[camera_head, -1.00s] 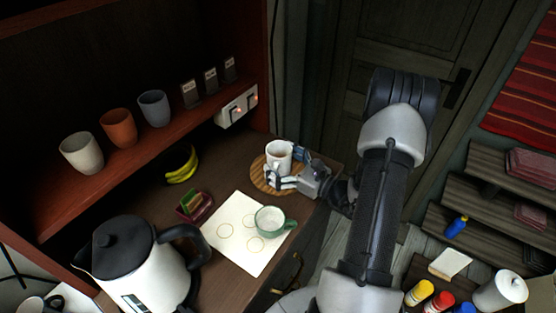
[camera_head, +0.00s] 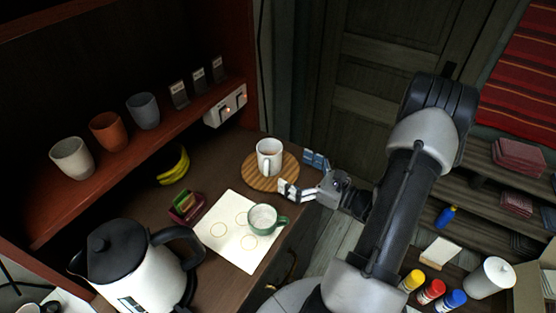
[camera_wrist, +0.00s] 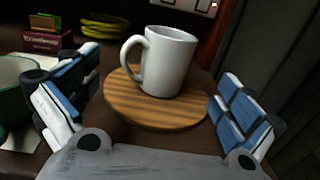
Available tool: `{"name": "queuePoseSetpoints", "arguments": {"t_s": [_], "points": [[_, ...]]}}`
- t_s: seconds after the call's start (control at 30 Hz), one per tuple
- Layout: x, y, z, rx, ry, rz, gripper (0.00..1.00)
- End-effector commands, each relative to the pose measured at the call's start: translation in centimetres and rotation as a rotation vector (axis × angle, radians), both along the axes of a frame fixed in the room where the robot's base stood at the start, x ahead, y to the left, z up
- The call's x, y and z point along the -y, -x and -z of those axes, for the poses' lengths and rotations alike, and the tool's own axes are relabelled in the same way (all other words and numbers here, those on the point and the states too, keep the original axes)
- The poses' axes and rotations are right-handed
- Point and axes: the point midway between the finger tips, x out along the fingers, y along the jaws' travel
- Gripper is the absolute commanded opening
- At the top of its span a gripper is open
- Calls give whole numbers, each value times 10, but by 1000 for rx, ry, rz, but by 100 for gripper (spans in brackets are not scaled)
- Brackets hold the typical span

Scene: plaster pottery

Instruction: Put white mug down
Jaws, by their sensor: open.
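The white mug (camera_head: 269,155) stands upright on a round wooden board (camera_head: 284,181) on the counter. In the wrist view, the mug (camera_wrist: 171,62) sits toward the back of the board (camera_wrist: 150,115), with its handle facing left. My gripper (camera_head: 302,174) is open and empty, at the right front side of the board and apart from the mug. In the wrist view, its two blue-padded fingers are spread wide on either side, with the mug beyond them.
A green mug (camera_head: 262,218) stands on a white sheet with rings (camera_head: 220,237). A kettle (camera_head: 125,265), a small box (camera_head: 186,207) and bananas (camera_head: 174,167) are on the counter. Several cups line the shelf above. The counter's front edge is near my gripper.

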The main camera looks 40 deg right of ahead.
Motion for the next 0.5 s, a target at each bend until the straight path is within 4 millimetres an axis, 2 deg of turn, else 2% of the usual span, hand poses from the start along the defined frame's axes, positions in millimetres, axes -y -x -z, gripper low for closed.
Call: {"name": "queuePoseSetpoints", "arguments": {"t_s": [0.03, 0.2, 0.5], "points": [[4, 9, -1, 0, -1, 5, 100], [8, 27, 0, 0, 0, 2, 100], [9, 32, 1, -1, 0, 0, 100]]}}
